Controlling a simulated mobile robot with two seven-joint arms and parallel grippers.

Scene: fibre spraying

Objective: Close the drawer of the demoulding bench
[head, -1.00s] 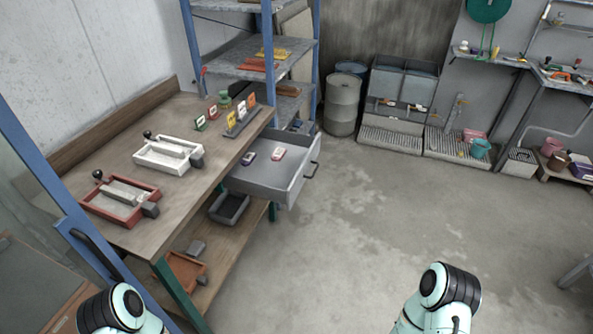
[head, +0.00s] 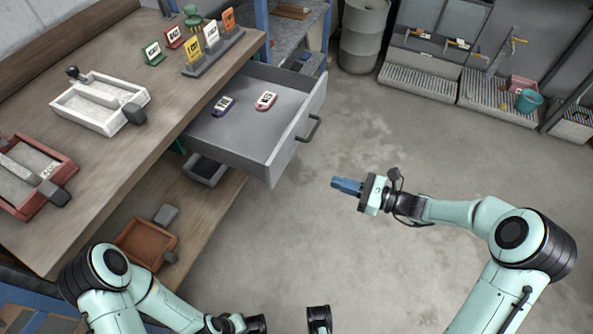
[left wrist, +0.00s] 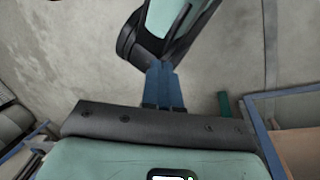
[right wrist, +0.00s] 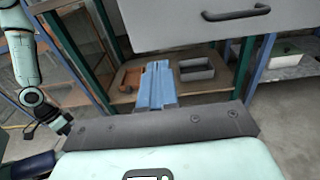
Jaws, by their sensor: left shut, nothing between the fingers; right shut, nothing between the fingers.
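The demoulding bench (head: 170,75) stands at the left in the head view. Its grey drawer (head: 236,131) is pulled out to the right, with two small tags inside, one dark (head: 222,106) and one pink (head: 265,101). The drawer handle (head: 309,129) is on its right-hand front. My right gripper (head: 337,184) is shut and empty, apart from the handle, to its lower right. In the right wrist view the drawer front (right wrist: 190,22) and handle (right wrist: 235,13) show above the right gripper (right wrist: 158,68). My left gripper (left wrist: 161,68) is shut and empty in the left wrist view.
White (head: 98,102) and red (head: 32,172) moulds sit on the bench top, with number cards (head: 210,36) behind. A dark bin (head: 204,171) and an orange tray (head: 147,241) lie on the lower shelf. Clear floor (head: 375,125) lies right of the drawer.

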